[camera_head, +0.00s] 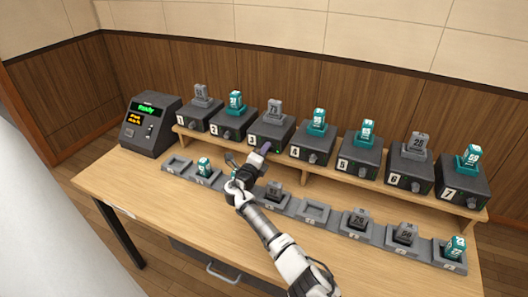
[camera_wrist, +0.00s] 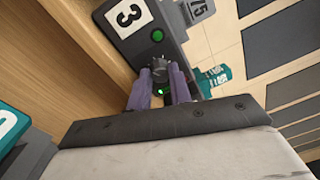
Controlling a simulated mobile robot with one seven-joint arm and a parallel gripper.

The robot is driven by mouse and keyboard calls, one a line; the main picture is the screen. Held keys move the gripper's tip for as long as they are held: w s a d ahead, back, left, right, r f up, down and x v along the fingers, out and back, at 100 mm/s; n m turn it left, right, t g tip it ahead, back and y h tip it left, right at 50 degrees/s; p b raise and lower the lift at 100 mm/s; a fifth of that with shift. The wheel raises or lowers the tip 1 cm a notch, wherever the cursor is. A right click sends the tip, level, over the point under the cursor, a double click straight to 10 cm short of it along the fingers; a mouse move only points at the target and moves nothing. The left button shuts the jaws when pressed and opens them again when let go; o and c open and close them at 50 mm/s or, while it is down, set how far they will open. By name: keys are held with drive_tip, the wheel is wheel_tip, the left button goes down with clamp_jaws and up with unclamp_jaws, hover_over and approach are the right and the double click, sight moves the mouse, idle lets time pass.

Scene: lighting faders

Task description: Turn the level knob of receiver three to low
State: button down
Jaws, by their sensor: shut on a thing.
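Receiver three (camera_head: 271,131) is a dark box labelled 3 on the raised shelf, with a grey numbered block on top. It also shows in the wrist view (camera_wrist: 165,18), with its label and a lit green button. Its level knob (camera_wrist: 160,68) is a small dark knob on the front face, below the green button in the wrist view. My gripper (camera_wrist: 160,78) has purple fingers, one on each side of the knob, and is shut on it. In the head view my gripper (camera_head: 263,149) reaches the front of receiver three, and the knob is hidden there.
Several similar numbered receivers stand along the shelf (camera_head: 330,160), with receiver two (camera_head: 232,125) and receiver four (camera_head: 314,148) on either side. In front lies a row of grey trays (camera_head: 315,212), some holding blocks. A console with a lit screen (camera_head: 150,125) stands at the left.

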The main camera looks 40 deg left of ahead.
drive_tip(key=shift+n, duration=1.7)
drive_tip(key=shift+f, duration=0.1)
drive_tip(key=c, duration=1.3)
unclamp_jaws()
drive_tip(key=shift+s, duration=0.1)
drive_tip(key=b+v, duration=0.1)
drive_tip(key=v, duration=1.2)
drive_tip(key=shift+s+d, duration=0.25)
drive_tip(key=shift+s, duration=0.05)
